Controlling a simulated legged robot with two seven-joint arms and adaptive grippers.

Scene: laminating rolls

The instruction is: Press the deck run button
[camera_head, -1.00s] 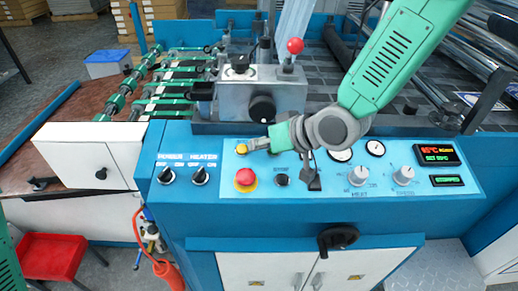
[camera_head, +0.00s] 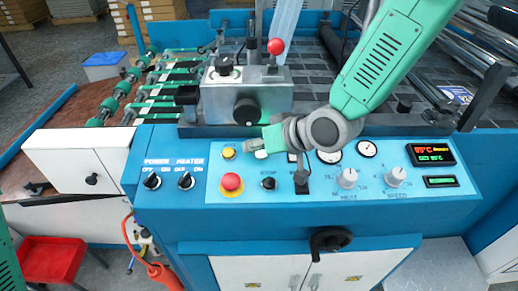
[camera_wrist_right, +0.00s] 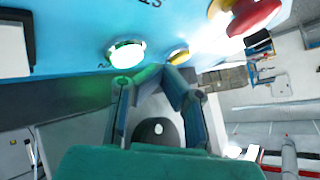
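The blue control panel (camera_head: 330,185) shows a small yellow button (camera_head: 229,153) at upper left and, to its right, a round, pale lit button (camera_head: 261,155). No readable label shows on the lit button. My right gripper (camera_head: 262,143) is over the lit button and partly covers it. In the right wrist view, the lit button (camera_wrist_right: 127,54) glows white-green and the yellow button (camera_wrist_right: 178,57) is beside it. My right gripper (camera_wrist_right: 162,72) has its fingertips together and empty there, near both buttons; contact cannot be told. My left gripper is out of view.
A red emergency knob (camera_head: 231,182) and a black stop button (camera_head: 268,183) sit below. Power (camera_head: 152,181) and heater (camera_head: 186,180) switches are at left, with dials (camera_head: 348,178) and a display (camera_head: 431,153) at right. A metal block with a red-knobbed lever (camera_head: 275,46) stands behind.

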